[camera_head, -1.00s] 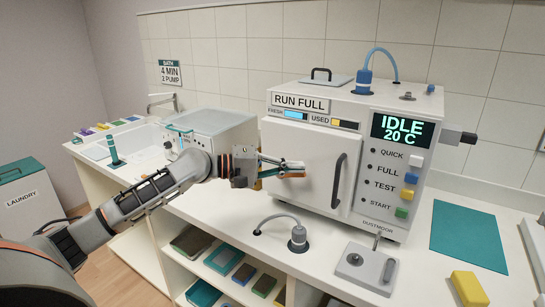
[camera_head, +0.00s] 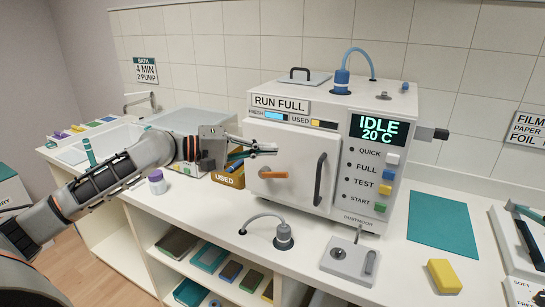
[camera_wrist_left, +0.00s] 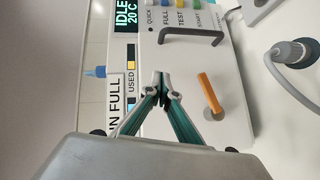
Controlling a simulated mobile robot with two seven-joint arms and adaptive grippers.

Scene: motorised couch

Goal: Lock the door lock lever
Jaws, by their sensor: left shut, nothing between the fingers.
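The door lock lever is a short orange handle (camera_head: 274,174) on the left part of the white machine's door (camera_head: 292,155). It lies about horizontal in the head view. It also shows in the left wrist view (camera_wrist_left: 210,94), to the right of my fingertips. My left gripper (camera_head: 276,149) is shut and empty in front of the door. Its tips appear just above the lever and apart from it; their depth to the door is hard to judge. The fingers also show in the left wrist view (camera_wrist_left: 160,80). My right gripper is in no view.
A dark door handle (camera_head: 320,179) sticks out right of the lever. A "USED" box (camera_head: 228,178) and a lidded jar (camera_head: 157,183) stand under my left arm. A hose fitting (camera_head: 283,237) stands on the counter in front.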

